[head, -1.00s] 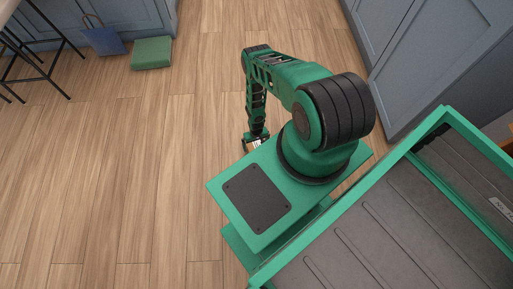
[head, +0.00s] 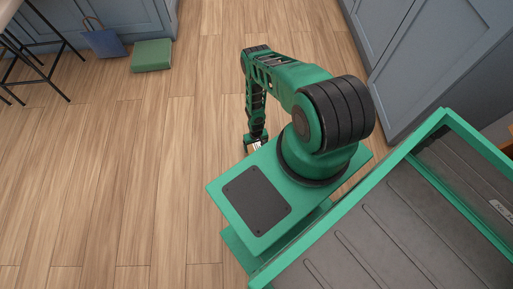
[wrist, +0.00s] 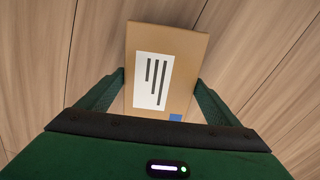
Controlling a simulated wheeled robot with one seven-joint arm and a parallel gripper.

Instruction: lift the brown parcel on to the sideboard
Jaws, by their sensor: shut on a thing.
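The brown parcel (wrist: 182,48) shows in the wrist view, a flat-faced box with a white label with dark bars and a small blue square. My gripper (wrist: 160,92) is shut on it, with one green finger against each side. The wood floor shows behind the parcel. In the head view my gripper (head: 257,142) hangs low beside my base, and only a small pale bit of the parcel (head: 256,147) shows there. I cannot tell from these views how far the parcel is from the floor. No sideboard can be made out with certainty.
Blue-grey cabinets (head: 425,65) stand at the upper right. A green box-like item (head: 151,55) and a blue bag (head: 103,40) are on the floor at the upper left, near a black-legged stool (head: 42,50). The wood floor (head: 110,180) at the left is clear.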

